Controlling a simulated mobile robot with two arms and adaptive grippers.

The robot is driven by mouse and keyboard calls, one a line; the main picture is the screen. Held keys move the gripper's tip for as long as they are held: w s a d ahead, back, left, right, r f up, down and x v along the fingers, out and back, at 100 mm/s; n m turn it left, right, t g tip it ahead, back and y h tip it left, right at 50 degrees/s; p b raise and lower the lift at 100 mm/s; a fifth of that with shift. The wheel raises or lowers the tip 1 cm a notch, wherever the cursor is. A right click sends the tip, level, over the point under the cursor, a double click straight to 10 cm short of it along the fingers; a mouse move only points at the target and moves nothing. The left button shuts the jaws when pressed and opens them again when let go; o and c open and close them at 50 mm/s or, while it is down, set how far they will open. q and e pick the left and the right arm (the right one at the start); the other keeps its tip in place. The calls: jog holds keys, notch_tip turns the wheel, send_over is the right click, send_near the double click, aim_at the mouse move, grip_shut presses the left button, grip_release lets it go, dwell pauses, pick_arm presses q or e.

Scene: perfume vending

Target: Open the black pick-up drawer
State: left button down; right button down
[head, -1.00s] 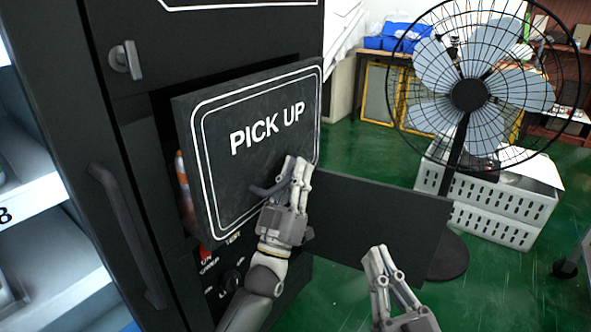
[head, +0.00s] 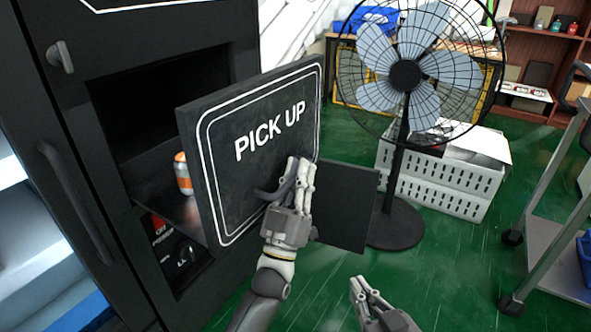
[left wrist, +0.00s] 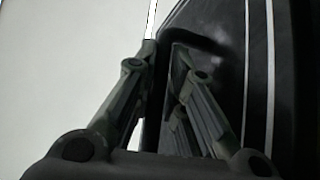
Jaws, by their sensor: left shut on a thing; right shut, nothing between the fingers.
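The black pick-up drawer (head: 262,150) has a front panel with white "PICK UP" lettering and a white border. It stands well out from the black machine, and the dark opening (head: 165,95) behind it shows. My left gripper (head: 290,185) is shut on the drawer's dark curved handle (head: 270,193). In the left wrist view the fingers (left wrist: 165,75) close near the handle, beside the drawer's white-lined front (left wrist: 258,70). My right gripper (head: 365,290) is shut and empty, low in the head view, apart from the drawer.
An orange and white can (head: 183,172) stands inside the drawer, behind the front. A black panel (head: 347,205) sticks out right of the drawer. A standing fan (head: 405,75) and a white perforated crate (head: 440,185) stand beyond. A grey cart (head: 555,200) is at right, with green floor between.

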dwell(0.3)
pick_arm(q)
jog(key=c, duration=1.8)
grip_release()
jog(key=shift+o, duration=0.2)
jog(key=v, duration=1.2)
